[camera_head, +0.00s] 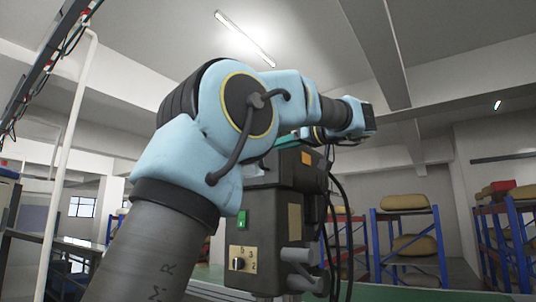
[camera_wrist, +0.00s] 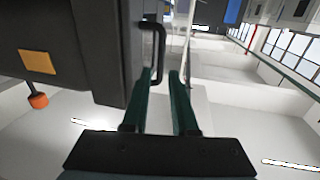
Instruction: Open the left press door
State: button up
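In the wrist view a dark grey machine body or door panel (camera_wrist: 100,45) fills the upper left. A black bar handle (camera_wrist: 161,45) stands out from its right edge. My gripper (camera_wrist: 162,73) has two green fingers pointing at the handle, with a gap between them. The handle's lower end is at the fingertips, roughly between them; I cannot tell whether they touch. The panel looks closed, but its seam is not clear. In the head view the dark machine (camera_head: 280,215) stands behind my arm, and the gripper's fingers are hidden there.
The machine carries a green switch (camera_head: 242,219), a dial panel (camera_head: 242,259) and an orange button (camera_head: 306,157). Black cables (camera_head: 340,220) hang on its right. Blue racks (camera_head: 405,235) with sacks stand behind at right. A white pole (camera_head: 66,165) stands at left.

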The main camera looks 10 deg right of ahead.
jog(key=p+x, duration=0.5)
jog(key=x, duration=0.6)
jog(key=shift+r, duration=0.1)
jog(key=shift+s, duration=0.1)
grip_shut()
dwell(1.0)
